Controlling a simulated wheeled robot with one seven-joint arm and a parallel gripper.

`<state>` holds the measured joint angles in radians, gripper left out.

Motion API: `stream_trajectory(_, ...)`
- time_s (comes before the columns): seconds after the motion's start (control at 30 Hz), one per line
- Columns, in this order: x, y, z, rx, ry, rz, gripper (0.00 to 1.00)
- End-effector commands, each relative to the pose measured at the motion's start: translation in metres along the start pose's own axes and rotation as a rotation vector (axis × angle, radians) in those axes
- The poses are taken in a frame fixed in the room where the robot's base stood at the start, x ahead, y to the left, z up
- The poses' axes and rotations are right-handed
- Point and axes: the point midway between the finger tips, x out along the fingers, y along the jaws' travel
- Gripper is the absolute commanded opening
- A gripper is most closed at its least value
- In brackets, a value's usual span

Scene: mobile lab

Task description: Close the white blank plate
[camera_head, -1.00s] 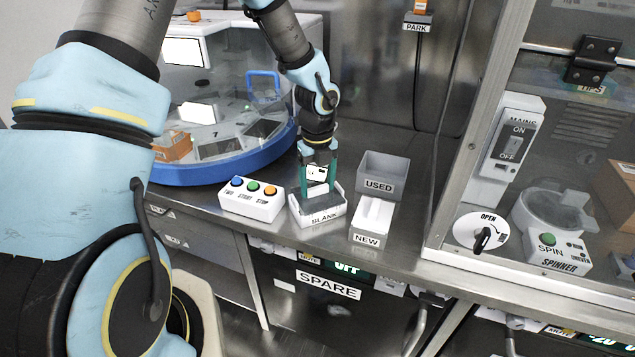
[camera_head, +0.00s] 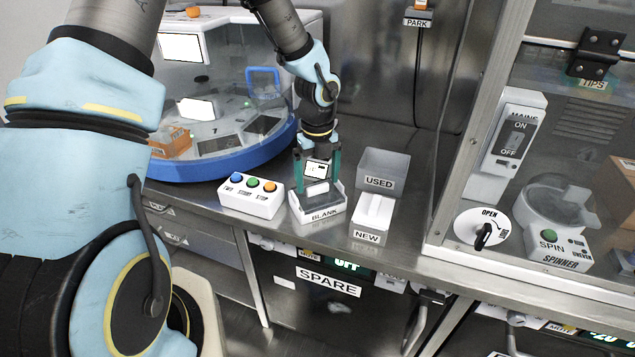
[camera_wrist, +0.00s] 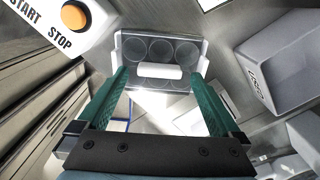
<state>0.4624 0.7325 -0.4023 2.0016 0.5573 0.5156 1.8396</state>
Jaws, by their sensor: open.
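The white blank plate stands in a white holder labelled BLANK (camera_head: 325,215) on the steel bench. In the wrist view the plate (camera_wrist: 139,50) shows several round wells under a clear-looking surface. A white bar-shaped handle (camera_wrist: 160,71) lies across its middle; it also shows in the head view (camera_head: 317,188). My gripper (camera_head: 318,180) is above the plate, with its two green fingers apart on either side of the handle. In the wrist view the fingertips (camera_wrist: 158,74) have gaps to the handle's ends. I cannot tell exactly how the lid sits at its edges.
A button box (camera_head: 251,197) stands just left of the holder. A white NEW holder (camera_head: 369,236) and a grey USED bin (camera_head: 383,163) stand to the right. A blue-rimmed round machine (camera_head: 222,170) is behind left. The glazed cabinet (camera_head: 470,170) stands further right.

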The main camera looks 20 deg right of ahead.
Motion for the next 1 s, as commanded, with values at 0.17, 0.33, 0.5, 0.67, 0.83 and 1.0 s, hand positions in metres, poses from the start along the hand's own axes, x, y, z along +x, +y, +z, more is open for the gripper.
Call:
stream_trajectory(0.17, -0.035, 0.000, 0.002, -0.002, -0.005, -0.004, 1.00)
stream_trajectory(0.33, -0.067, 0.000, 0.001, -0.002, -0.004, -0.002, 1.00)
stream_trajectory(0.5, -0.087, 0.000, 0.001, -0.001, -0.002, -0.002, 1.00)
stream_trajectory(0.67, -0.093, 0.001, 0.000, 0.001, -0.001, 0.000, 1.00)
stream_trajectory(0.83, -0.093, 0.000, 0.000, 0.001, -0.001, 0.000, 1.00)
stream_trajectory(1.0, -0.093, 0.000, 0.000, 0.001, -0.001, 0.000, 1.00)
